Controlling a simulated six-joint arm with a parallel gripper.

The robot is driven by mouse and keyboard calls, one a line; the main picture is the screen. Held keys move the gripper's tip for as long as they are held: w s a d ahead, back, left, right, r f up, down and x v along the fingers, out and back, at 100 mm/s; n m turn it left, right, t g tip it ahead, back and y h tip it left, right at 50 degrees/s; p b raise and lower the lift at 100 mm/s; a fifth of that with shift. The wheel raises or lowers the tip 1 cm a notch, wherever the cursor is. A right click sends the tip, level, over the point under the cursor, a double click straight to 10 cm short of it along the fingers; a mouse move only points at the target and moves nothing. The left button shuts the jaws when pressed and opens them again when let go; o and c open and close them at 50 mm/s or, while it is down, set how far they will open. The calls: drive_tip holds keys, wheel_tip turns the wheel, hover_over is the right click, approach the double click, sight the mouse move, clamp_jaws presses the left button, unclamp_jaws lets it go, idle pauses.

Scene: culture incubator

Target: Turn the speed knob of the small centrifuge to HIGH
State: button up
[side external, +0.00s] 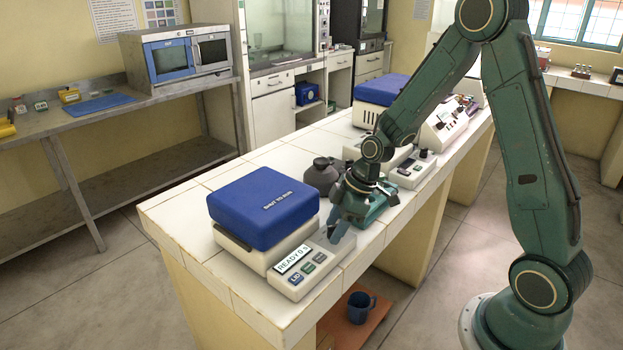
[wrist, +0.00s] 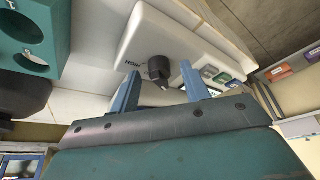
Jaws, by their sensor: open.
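The small centrifuge has a blue lid (side external: 262,205), shut, and a cream front panel (side external: 315,262) with a lit display reading READY and several coloured buttons. In the wrist view its dark speed knob (wrist: 159,68) stands on the cream panel, with small printed lettering beside it that I cannot read surely. My gripper (wrist: 157,78) is open, with one blue finger on each side of the knob in that view; I cannot tell whether either touches it.
A teal rack (side external: 377,212) stands close behind my gripper and shows at the left of the wrist view (wrist: 35,62). Other devices line the tiled bench (side external: 185,208) farther back. The bench's front edge is near.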

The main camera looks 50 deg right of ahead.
drive_tip(key=shift+c, duration=0.5)
drive_tip(key=c, duration=0.9)
